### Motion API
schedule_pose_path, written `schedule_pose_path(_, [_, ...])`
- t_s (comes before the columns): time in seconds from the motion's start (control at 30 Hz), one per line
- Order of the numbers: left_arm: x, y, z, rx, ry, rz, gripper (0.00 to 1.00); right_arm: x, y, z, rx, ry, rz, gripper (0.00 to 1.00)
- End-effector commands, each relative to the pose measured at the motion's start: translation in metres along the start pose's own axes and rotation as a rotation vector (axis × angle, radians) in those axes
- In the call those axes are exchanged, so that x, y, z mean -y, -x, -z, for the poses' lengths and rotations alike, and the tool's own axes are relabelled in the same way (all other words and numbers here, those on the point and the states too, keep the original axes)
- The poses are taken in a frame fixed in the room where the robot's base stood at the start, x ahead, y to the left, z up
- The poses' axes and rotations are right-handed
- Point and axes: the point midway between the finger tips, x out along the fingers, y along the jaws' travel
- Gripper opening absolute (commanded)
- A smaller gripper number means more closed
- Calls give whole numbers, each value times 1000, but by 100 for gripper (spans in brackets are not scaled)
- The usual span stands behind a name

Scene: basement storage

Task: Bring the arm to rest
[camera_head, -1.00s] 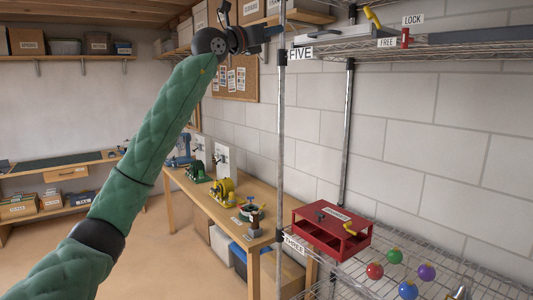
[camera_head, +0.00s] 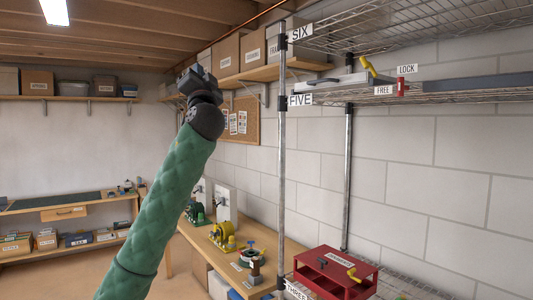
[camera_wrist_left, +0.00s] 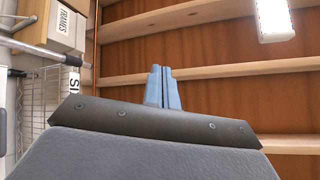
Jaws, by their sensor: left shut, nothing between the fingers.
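My left arm (camera_head: 165,200), in a green quilted sleeve, rises from the bottom of the head view. Its dark wrist and left gripper (camera_head: 190,78) are raised in the open air, left of the wire rack's post. In the left wrist view the two blue-grey fingers (camera_wrist_left: 161,88) are together, shut and empty, against the wooden ceiling. The gripper appears apart from everything around it. My right gripper is not in view.
The wire rack (camera_head: 430,92) with a red box (camera_head: 335,270) stands at the right. A workbench (camera_head: 215,258) with small machines runs along the wall behind the arm. Boxes line a high wooden shelf (camera_head: 270,73). Open room lies to the left.

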Motion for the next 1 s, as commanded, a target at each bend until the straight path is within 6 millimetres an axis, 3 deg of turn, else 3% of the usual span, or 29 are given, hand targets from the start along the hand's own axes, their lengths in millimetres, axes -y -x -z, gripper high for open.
schedule_pose_path(0.03, [-21,13,-24,62,37,-56,0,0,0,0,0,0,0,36])
schedule_pose_path(0.2, [-83,60,-95,251,134,-228,0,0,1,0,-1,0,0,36])
schedule_pose_path(0.37, [-139,118,-154,409,198,-382,0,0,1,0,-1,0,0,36])
schedule_pose_path(0.5, [-182,175,-200,535,243,-507,0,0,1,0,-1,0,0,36])
schedule_pose_path(0.8, [-253,310,-283,770,311,-737,0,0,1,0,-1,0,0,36])
schedule_pose_path(1.0, [-284,403,-326,901,346,-859,0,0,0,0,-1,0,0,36])
